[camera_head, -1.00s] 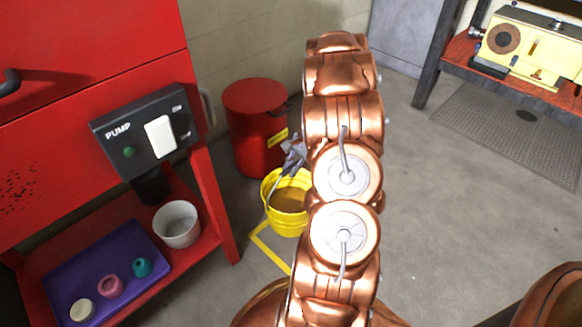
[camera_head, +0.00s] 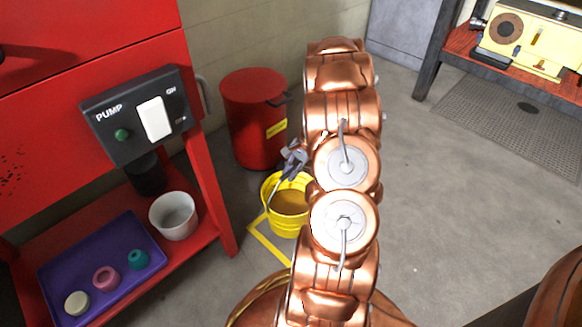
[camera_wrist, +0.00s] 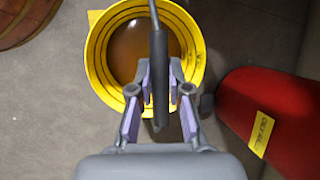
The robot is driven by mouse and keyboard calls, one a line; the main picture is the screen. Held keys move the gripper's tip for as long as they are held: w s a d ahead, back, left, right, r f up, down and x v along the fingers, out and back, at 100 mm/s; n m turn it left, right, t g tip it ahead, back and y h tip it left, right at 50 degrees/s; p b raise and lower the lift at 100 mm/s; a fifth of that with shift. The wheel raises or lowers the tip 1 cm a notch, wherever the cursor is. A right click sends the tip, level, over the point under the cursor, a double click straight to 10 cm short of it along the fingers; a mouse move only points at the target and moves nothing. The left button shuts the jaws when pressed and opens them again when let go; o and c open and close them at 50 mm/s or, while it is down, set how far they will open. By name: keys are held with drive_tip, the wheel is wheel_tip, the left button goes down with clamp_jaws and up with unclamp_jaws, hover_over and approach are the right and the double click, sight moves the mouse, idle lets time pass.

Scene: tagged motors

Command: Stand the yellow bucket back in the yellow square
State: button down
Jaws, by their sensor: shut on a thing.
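The yellow bucket (camera_head: 288,229) is upright, with brown contents inside. In the head view it is left of my arm. My gripper (camera_head: 292,163) is above its rim, shut on the bucket's handle. In the wrist view the bucket (camera_wrist: 193,50) is seen from above, and the dark handle bar runs between the fingers of my gripper (camera_wrist: 158,88). The yellow square (camera_head: 268,247) on the floor shows one corner and parts of two sides, left of and below the bucket. The bucket and my arm hide the rest. I cannot tell whether the bucket touches the floor.
A red bin (camera_head: 253,125) stands behind the bucket, by the wall. The red bench at left holds a pump switch box (camera_head: 140,117), a white cup (camera_head: 174,216) and a purple tray (camera_head: 110,262). A dark-legged table (camera_head: 432,65) stands back right.

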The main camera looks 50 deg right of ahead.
drive_tip(key=shift+f, duration=2.15)
drive_tip(key=c, duration=1)
unclamp_jaws()
drive_tip(key=shift+c, duration=0.2)
drive_tip(key=shift+f, duration=0.1)
drive_tip(key=v, duration=1.2)
drive_tip(key=shift+s, duration=0.1)
